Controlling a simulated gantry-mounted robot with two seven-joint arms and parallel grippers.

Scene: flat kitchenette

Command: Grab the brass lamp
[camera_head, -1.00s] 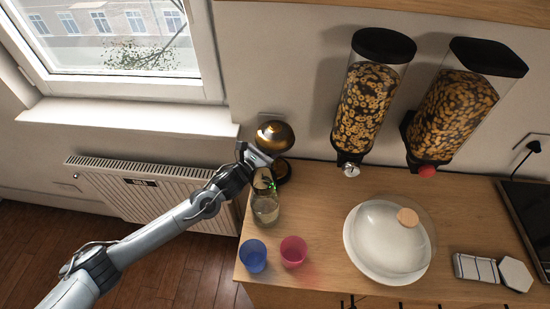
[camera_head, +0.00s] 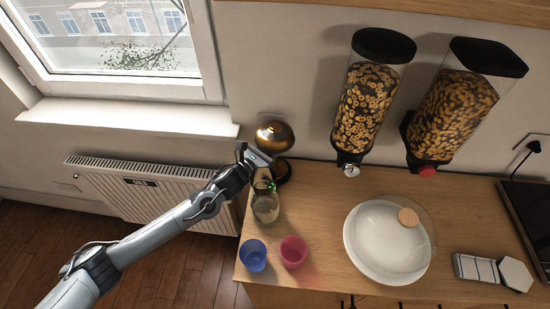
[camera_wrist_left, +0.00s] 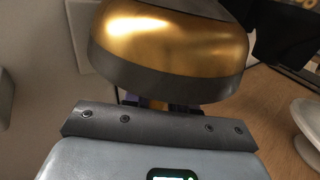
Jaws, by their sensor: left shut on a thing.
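The brass lamp (camera_head: 275,136) stands at the back left corner of the wooden counter, with a rounded shiny brass shade and a dark base. Its shade fills the top of the left wrist view (camera_wrist_left: 165,40). My left gripper (camera_head: 262,158) is at the lamp, just below the shade. It is shut on the lamp; the fingers are mostly hidden under the shade in the left wrist view. The lamp looks upright. My right gripper is not in view.
A glass bottle (camera_head: 266,208) stands just in front of the lamp, close to my left gripper. A blue cup (camera_head: 253,256) and a pink cup (camera_head: 293,252) are near the front edge. A covered white plate (camera_head: 362,262) and cereal dispensers (camera_head: 366,95) are to the right.

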